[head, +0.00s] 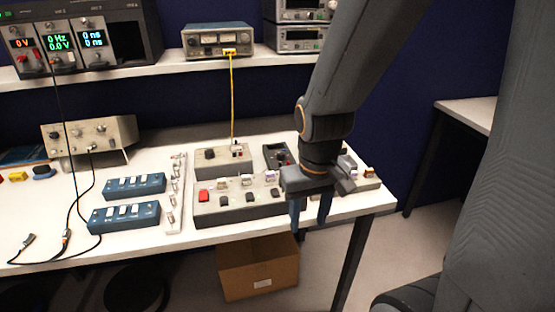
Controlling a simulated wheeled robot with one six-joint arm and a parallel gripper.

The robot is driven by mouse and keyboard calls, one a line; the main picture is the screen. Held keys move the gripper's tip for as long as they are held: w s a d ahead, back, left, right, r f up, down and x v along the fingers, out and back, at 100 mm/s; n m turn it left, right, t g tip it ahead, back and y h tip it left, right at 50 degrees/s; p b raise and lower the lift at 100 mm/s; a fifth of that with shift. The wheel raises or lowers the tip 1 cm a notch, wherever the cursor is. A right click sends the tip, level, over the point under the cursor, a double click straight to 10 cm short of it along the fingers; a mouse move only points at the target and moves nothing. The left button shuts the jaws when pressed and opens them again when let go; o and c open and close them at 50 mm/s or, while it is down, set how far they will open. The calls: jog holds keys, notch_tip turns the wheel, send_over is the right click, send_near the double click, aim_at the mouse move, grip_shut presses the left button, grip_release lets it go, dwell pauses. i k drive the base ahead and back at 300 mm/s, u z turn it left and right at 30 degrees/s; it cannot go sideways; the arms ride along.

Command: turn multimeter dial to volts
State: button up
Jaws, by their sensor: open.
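A small dark handheld device (276,154), which looks like the multimeter, lies on the white bench behind the grey switch box. It is partly hidden by my arm, and I cannot make out its dial or what it is set to. My gripper (310,220) is open and empty, with its fingers pointing down at the bench's front edge. It is in front and to the right of the dark device and apart from it.
The grey switch box (240,205) stands left of my gripper. Two blue switch boxes (125,215) and black cables lie further left. A yellow cable (232,100) hangs from the shelf instrument (215,41). A cardboard box (257,268) is under the bench (150,245).

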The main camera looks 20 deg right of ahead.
aim_at(281, 155)
jog(key=u, duration=0.95)
jog(key=k, duration=0.7)
jog(key=z, duration=1.05)
jog(key=i, duration=1)
jog(key=u, duration=0.05)
